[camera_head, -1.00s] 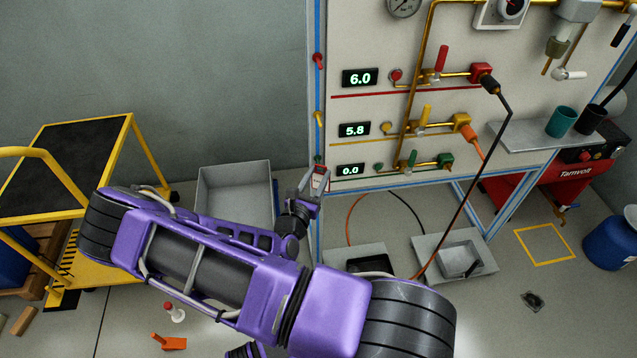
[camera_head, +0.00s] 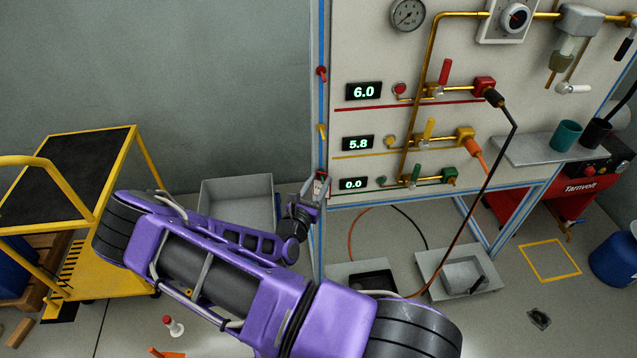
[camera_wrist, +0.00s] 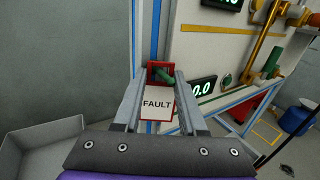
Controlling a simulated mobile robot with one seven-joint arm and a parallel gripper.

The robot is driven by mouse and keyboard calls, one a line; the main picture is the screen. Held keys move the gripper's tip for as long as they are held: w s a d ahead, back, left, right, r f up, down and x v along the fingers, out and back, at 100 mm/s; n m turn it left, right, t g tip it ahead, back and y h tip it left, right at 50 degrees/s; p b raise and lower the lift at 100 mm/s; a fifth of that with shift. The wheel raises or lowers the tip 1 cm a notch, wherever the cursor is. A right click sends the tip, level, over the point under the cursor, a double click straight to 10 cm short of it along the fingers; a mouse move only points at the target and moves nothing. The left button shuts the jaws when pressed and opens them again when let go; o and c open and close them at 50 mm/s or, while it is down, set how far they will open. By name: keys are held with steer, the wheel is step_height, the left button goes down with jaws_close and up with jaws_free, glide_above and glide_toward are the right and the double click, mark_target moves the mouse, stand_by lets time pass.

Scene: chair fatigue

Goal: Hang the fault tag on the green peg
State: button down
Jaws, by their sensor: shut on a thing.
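The fault tag (camera_wrist: 157,104) is a white card marked FAULT with a red frame and a square opening at its top. My gripper (camera_wrist: 156,95) is shut on it, a finger at each side. The green peg (camera_wrist: 164,75) shows through the tag's opening in the wrist view. I cannot tell how far it passes through, or whether the tag rests on it. In the head view the tag (camera_head: 320,187) is small, between my fingertips (camera_head: 315,190) at the blue post, and the green peg is not clear there.
A red peg (camera_head: 321,73) and a yellow peg (camera_head: 322,131) stick out higher on the same blue post (camera_head: 320,105). The panel with the 0.0 display (camera_head: 353,184) and green valve (camera_head: 415,174) is just right. A grey bin (camera_head: 237,187) stands left, below the gripper.

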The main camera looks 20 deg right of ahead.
stand_by(0.4)
steer(key=shift+c, duration=1.9)
jaws_free()
steer(key=p+v, duration=0.1)
steer(key=v, duration=1.6)
steer(key=shift+a, duration=0.2)
steer(key=shift+s+r, duration=0.1)
